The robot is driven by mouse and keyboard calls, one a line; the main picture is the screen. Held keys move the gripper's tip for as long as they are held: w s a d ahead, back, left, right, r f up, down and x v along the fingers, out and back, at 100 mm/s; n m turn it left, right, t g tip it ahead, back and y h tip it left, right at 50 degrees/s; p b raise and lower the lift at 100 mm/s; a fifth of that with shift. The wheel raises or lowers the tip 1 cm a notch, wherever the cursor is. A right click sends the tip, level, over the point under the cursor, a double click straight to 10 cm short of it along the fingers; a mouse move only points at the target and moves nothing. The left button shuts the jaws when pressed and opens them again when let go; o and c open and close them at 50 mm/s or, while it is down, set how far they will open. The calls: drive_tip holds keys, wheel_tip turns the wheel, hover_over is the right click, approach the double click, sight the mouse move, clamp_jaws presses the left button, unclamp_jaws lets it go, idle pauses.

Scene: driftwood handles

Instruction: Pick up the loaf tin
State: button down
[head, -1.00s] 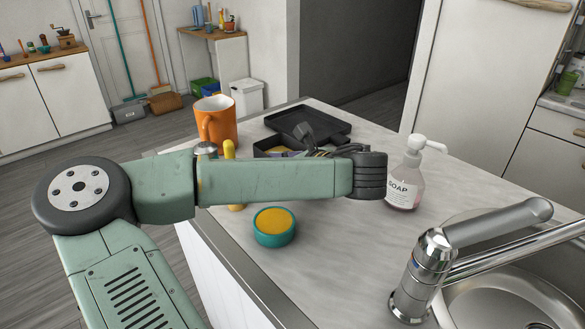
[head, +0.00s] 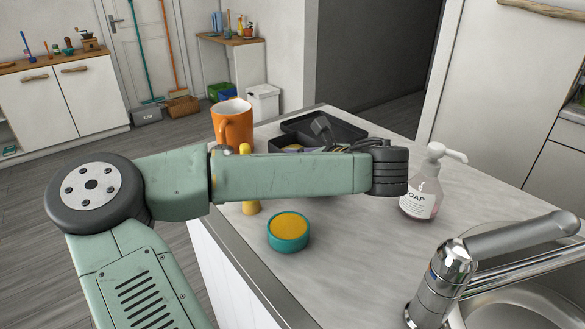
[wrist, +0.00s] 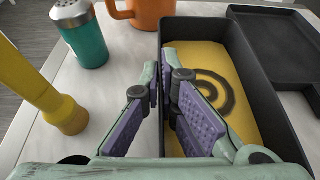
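The loaf tin (wrist: 260,90) is a dark, deep rectangular tin, seen in the wrist view with a yellow base marked by dark rings. In the head view it is mostly hidden behind my arm. My gripper (wrist: 162,75) has its two purple-padded fingers close together on the tin's left long wall. One finger is outside the wall and the other is inside it, shut on the rim. I cannot tell if the tin's underside touches the counter.
A dark shallow tray (wrist: 290,45) lies beyond the tin. A soap bottle (head: 423,190) and tap (head: 445,265) are at right.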

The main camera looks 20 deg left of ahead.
wheel_tip(320, 180, up, 16)
drive_tip(key=b, duration=0.4)
idle(0.6)
